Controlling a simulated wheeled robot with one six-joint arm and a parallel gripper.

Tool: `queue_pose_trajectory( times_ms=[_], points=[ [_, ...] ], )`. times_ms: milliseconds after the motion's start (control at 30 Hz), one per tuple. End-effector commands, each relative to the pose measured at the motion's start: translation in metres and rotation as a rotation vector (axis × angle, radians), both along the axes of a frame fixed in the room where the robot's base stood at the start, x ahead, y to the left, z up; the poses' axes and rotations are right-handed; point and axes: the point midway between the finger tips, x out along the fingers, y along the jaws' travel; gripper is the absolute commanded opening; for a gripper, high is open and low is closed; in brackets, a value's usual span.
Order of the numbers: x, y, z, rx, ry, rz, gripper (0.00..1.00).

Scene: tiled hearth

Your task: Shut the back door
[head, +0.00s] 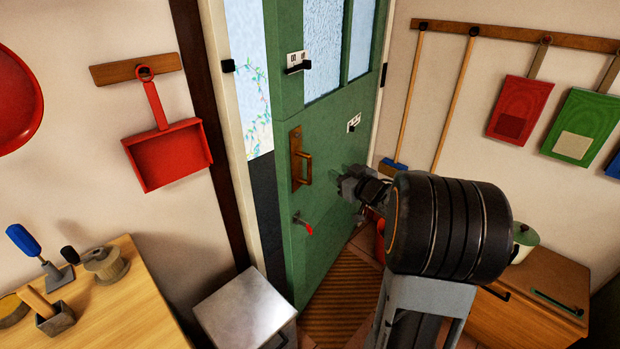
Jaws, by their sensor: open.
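The green back door (335,130) stands ajar. Between its left edge and the pale door frame (232,130) a gap shows a bright view above and a dark strip below. The door has glazed panes on top, a black latch (298,66), a bronze pull handle (301,158) and a small lever with a red tip (304,225). My gripper (346,184) is open and empty, at the door's lower right face, right of the bronze handle. I cannot tell whether it touches the door. My arm hides part of the door's right side.
A metal-topped bin (243,312) stands left of the door's foot. A striped mat (338,300) lies in front of the door. A wooden bench (100,300) with tools is at lower left. A wooden cabinet (535,290) with a pot (524,240) is at right. Brooms (455,95) hang behind.

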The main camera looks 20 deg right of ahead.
Motion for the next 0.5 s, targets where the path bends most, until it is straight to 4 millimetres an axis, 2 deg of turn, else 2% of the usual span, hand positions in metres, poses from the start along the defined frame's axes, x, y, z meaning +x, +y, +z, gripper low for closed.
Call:
queue_pose_trajectory(
  times_ms=[33, 67, 300, 500],
  points=[
    [-0.003, -0.005, -0.014, 0.026, -0.015, 0.045, 0.41],
    [-0.005, -0.006, -0.018, 0.041, -0.023, 0.073, 0.41],
    [-0.015, -0.007, -0.031, 0.118, -0.061, 0.213, 0.41],
    [0.005, 0.005, -0.032, 0.128, -0.064, 0.237, 0.41]
  ],
)
